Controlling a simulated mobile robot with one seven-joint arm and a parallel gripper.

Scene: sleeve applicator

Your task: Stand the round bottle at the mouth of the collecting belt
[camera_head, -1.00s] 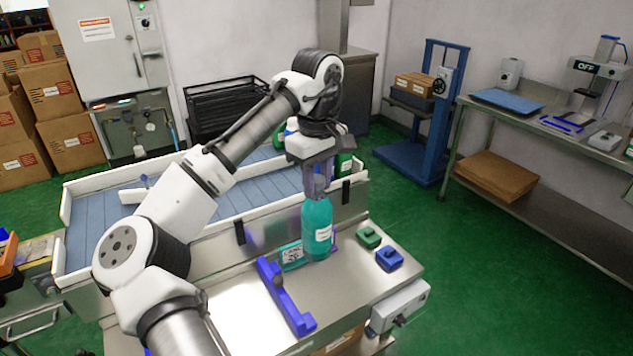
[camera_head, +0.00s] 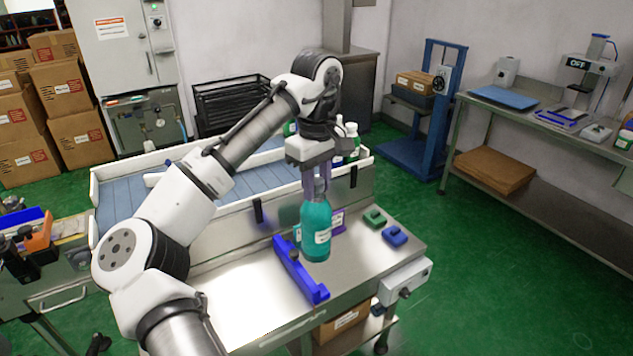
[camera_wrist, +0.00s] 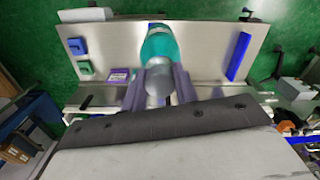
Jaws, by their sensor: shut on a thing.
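A teal round bottle (camera_head: 317,232) with a pale label hangs upright in my gripper (camera_head: 314,190). My gripper is shut on the bottle's upper part. The bottle appears over the steel bench, near the blue bracket; I cannot tell whether its base touches. In the wrist view the bottle (camera_wrist: 160,50) and its grey cap show between the purple fingers (camera_wrist: 158,85). The collecting belt (camera_head: 130,202), blue-grey slats with white side rails, lies behind the bench and to the left, partly hidden by my arm. Green bottles with white caps (camera_head: 351,140) stand at its right end.
A long blue bracket (camera_head: 298,272) lies left of the bottle on the steel bench (camera_head: 235,290). Green (camera_head: 374,218) and blue (camera_head: 395,236) blocks sit to the right. A purple-framed card (camera_head: 337,222) is behind the bottle. The bench's left part is clear.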

